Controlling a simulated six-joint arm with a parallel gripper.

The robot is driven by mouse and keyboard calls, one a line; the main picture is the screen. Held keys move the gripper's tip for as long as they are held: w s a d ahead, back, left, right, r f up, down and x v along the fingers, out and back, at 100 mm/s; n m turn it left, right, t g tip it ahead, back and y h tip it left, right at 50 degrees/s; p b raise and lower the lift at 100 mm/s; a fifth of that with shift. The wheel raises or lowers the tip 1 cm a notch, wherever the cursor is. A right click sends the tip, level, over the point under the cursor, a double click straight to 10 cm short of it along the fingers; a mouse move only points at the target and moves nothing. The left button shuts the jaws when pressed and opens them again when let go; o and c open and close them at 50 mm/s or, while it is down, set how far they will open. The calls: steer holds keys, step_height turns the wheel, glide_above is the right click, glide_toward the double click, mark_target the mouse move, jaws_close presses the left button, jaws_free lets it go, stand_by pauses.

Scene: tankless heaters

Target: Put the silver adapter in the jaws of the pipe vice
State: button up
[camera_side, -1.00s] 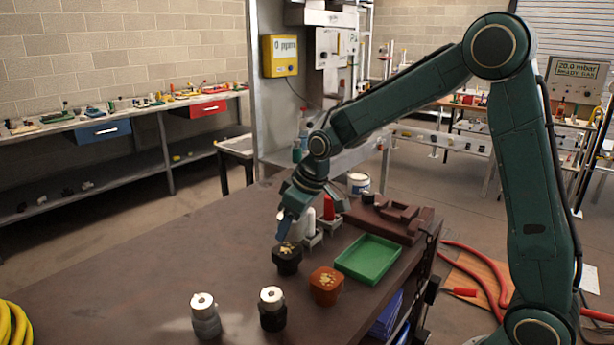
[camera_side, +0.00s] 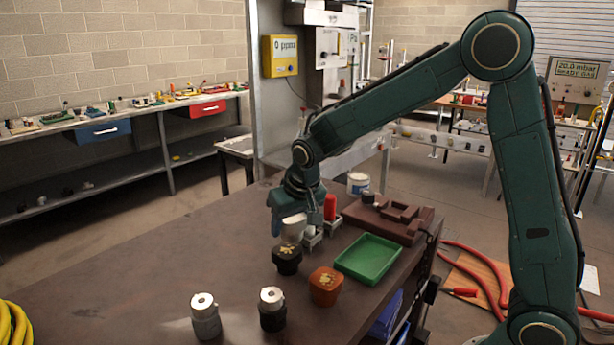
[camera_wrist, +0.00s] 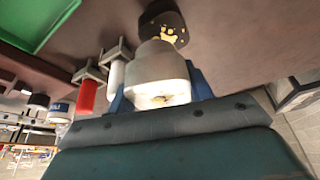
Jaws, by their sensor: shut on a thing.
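My gripper (camera_side: 290,227) is shut on a pale silver-white piece, which I take to be the silver adapter (camera_side: 293,229). In the wrist view the adapter (camera_wrist: 158,72) fills the space between the blue fingers, with its narrower end pointing away from my gripper. It appears held above the table, just behind the black pot in the side view. The pipe vice looks to be the brown-red block (camera_side: 412,228) at the back right of the table. My gripper is well to its left, and nothing shows in its jaws.
A black pot (camera_side: 287,262) and an orange-brown pot (camera_side: 325,289) with gold bits stand near my gripper. A green tray (camera_side: 341,268) lies between them and the vice. A red cylinder (camera_side: 330,207) stands close behind my gripper.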

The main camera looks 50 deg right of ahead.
mark_target(266, 252)
steer(key=shift+r, duration=0.1)
steer(key=shift+w+r, duration=0.4)
steer(key=shift+w, duration=0.05)
steer(key=w+r+n, duration=0.1)
steer(key=w+r, duration=0.2)
steer(key=r, duration=0.2)
steer(key=w+r+n+y, duration=0.1)
steer(key=w+r+n, duration=0.1)
steer(key=r, duration=0.4)
steer(key=shift+w, duration=0.45)
step_height(266, 252, down, 20)
steer(key=shift+r, duration=0.1)
stand_by(0.5)
steer(key=o, duration=1.3)
steer(key=shift+f, duration=0.25)
